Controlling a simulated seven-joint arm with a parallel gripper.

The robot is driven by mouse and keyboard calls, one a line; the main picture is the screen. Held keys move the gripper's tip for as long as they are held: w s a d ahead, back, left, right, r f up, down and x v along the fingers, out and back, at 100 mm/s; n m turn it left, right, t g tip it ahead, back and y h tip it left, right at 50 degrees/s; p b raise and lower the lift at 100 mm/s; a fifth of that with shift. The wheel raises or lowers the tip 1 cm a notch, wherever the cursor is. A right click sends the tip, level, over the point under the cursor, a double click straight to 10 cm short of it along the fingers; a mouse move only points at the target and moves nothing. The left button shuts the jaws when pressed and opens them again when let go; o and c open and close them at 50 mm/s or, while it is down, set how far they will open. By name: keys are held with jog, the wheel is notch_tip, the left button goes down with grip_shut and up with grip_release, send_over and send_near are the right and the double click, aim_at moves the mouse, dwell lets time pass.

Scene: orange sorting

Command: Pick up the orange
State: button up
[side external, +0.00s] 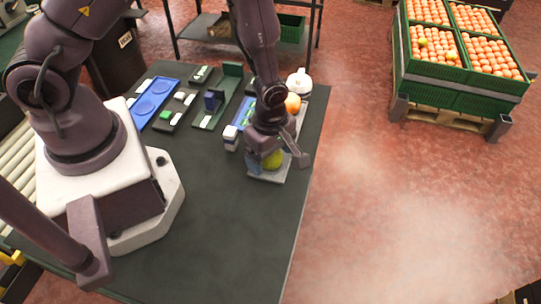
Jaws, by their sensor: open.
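An orange fruit (292,103) sits near the table's right edge, just behind my gripper and partly hidden by my arm. A yellow-green round fruit (272,160) rests on a small grey tray (268,178) at the table's right side. My gripper (277,155) is low over this tray, with its open fingers around or beside the yellow-green fruit. I cannot tell whether they touch it, as the gripper hides part of the fruit.
A white rounded object (299,81) stands behind the orange fruit. Blue and dark green trays (154,96) with small blocks lie at the back of the dark table (222,225). The table's front is clear. Green crates (432,76) of oranges stand on a pallet at right.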

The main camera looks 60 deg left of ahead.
jog(key=c, duration=1)
jog(key=shift+r, duration=0.15)
